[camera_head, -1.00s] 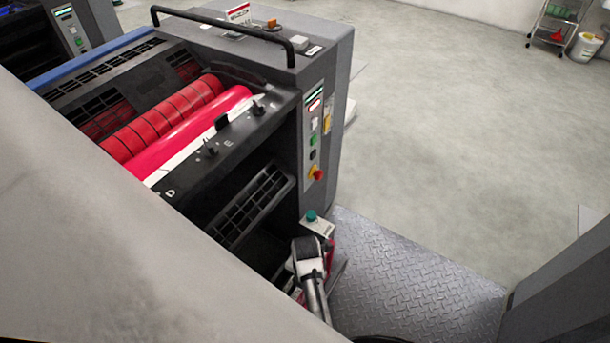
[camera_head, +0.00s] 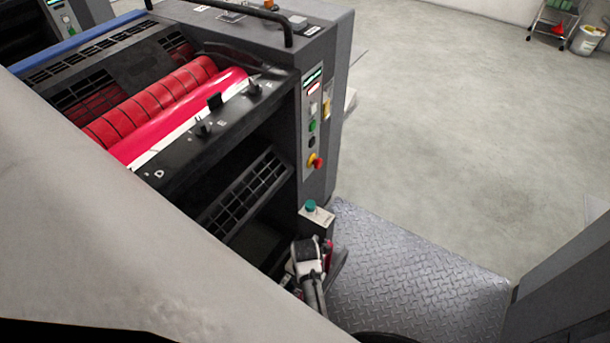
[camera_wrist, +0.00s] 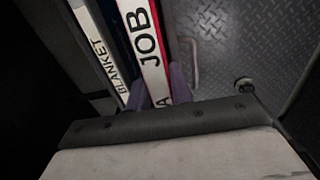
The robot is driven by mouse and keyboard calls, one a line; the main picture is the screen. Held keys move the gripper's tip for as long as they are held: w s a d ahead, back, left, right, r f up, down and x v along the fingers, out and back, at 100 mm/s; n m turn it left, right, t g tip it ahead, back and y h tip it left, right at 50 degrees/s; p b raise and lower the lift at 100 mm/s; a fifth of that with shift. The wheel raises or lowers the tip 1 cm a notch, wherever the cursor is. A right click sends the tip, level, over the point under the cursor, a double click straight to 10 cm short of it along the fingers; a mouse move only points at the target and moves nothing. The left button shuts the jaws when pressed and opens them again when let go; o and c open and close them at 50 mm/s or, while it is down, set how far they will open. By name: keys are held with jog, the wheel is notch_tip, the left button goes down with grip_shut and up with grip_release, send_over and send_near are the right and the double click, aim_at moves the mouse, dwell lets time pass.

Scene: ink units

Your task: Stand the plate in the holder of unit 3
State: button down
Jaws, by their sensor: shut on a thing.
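In the wrist view, a plate (camera_wrist: 150,45) shows as a white edge strip with dark lettering reading "JOB" and a partly covered "A", with red along its side. My gripper (camera_wrist: 160,93) has its two purplish fingers on either side of this strip and is shut on it. In the head view, my gripper (camera_head: 309,268) is low beside the dark press unit (camera_head: 325,110), with a red piece showing next to it. The plate's far end is out of the wrist view. I cannot make out the holder or a unit number.
A white strip lettered "BLANKET" (camera_wrist: 100,55) stands just left of the plate. A box with a teal button (camera_head: 311,207) is just above my gripper. Treadplate (camera_head: 410,275) lies to the right, with open grey floor (camera_head: 450,120) beyond. A grey panel (camera_head: 565,270) bounds the right.

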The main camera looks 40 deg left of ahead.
jog(key=shift+f, duration=0.4)
dwell(0.6)
jog(key=c, duration=1.2)
grip_release()
jog(key=shift+o, duration=0.2)
notch_tip(320, 180, up, 14)
notch_tip(320, 180, up, 5)
jog(key=p, duration=0.6)
jog(key=shift+f, duration=0.1)
